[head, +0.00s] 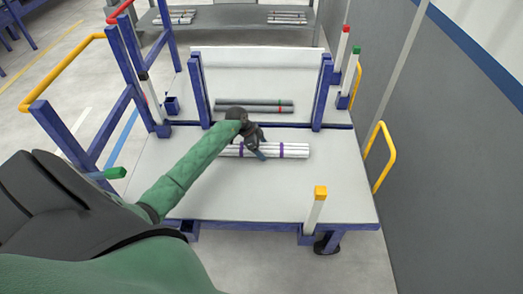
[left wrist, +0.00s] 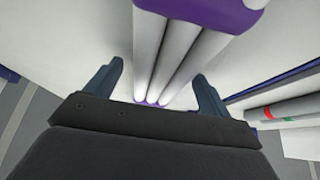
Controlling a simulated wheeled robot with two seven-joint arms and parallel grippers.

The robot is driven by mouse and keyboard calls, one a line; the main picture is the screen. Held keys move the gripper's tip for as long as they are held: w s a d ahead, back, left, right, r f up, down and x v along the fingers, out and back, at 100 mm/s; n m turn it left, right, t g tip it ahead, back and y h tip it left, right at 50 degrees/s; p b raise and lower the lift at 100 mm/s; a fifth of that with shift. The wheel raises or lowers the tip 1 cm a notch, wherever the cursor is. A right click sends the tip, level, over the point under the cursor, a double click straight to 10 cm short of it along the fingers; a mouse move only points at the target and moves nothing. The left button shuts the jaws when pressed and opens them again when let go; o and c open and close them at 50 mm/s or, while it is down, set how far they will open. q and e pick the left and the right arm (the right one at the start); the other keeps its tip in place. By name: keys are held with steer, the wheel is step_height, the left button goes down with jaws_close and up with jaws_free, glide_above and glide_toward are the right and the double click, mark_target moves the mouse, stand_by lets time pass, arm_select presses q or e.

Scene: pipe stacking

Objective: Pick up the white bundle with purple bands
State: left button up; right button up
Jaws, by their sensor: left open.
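The white bundle with purple bands (head: 295,151) lies on the front platform of the cart (head: 225,195), its length running left to right in the head view. My left gripper (head: 260,152) is over the bundle's middle, left of the right purple band, and hides part of it. In the left wrist view the white pipes (left wrist: 178,50) pass between the two open fingers of my left gripper (left wrist: 160,70), with a wide purple band at the top. I cannot tell whether the fingers touch the pipes. My right gripper is not in view.
Grey pipes (head: 250,106) with green and red bands lie farther back between two blue posts. A white post with a yellow top (head: 316,205) stands at the front right. Yellow rails flank the cart. A grey wall (head: 450,160) is at the right.

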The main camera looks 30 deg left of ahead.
arm_select(q)
steer(key=c, duration=1.3)
steer(key=shift+r, duration=0.15)
